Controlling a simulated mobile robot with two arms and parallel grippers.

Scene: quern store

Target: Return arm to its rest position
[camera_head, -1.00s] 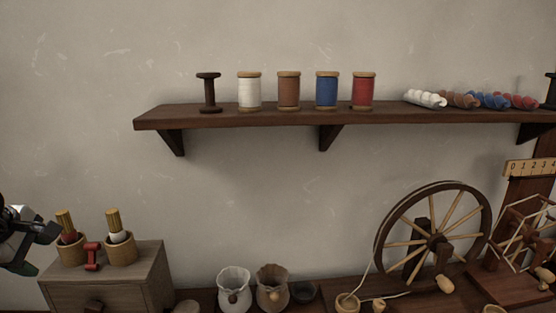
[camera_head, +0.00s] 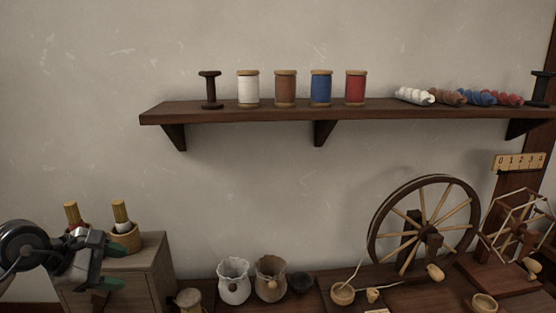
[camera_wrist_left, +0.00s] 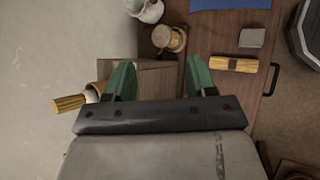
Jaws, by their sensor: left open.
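My left gripper (camera_head: 115,264) comes in from the left in the head view, in front of the wooden box (camera_head: 153,262) at the lower left. In the left wrist view its two green fingers (camera_wrist_left: 160,80) stand apart with nothing held between them. Beyond them are the box and a wooden spool-like piece (camera_wrist_left: 169,38). A pot with a wooden-handled tool (camera_wrist_left: 70,103) lies to the left of the fingers. My right gripper does not show in either view.
A wall shelf (camera_head: 230,116) carries several thread spools and rolls of wool. Two small sacks (camera_head: 234,284) stand right of the box. A spinning wheel (camera_head: 425,225) stands farther right.

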